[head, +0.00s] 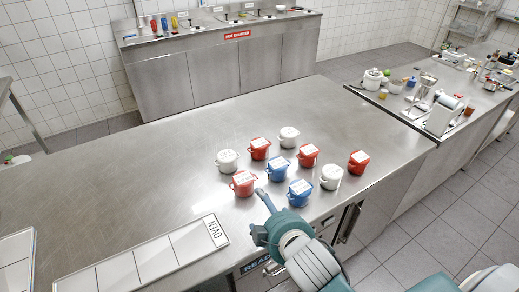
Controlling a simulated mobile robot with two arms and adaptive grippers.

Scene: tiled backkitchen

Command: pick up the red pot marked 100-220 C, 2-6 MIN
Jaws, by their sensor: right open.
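Several small lidded pots with white labels stand in a group on the steel counter (130,180). The red ones are a back-left red pot (259,149), a middle red pot (307,156), a right red pot (358,163) and a front-left red pot (243,184). The label print is too small to read, so I cannot tell which is marked 100-220 C, 2-6 MIN. My right gripper (262,213) is open and appears empty, just in front of the front-left red pot and the front blue pot (299,195). My left gripper is out of view.
Other pots stand close among the red ones: a back blue pot (278,169) and white pots (227,160), (289,137), (331,178). A white panel marked OVEN (170,250) lies front left. A cluttered counter (400,108) adjoins at right.

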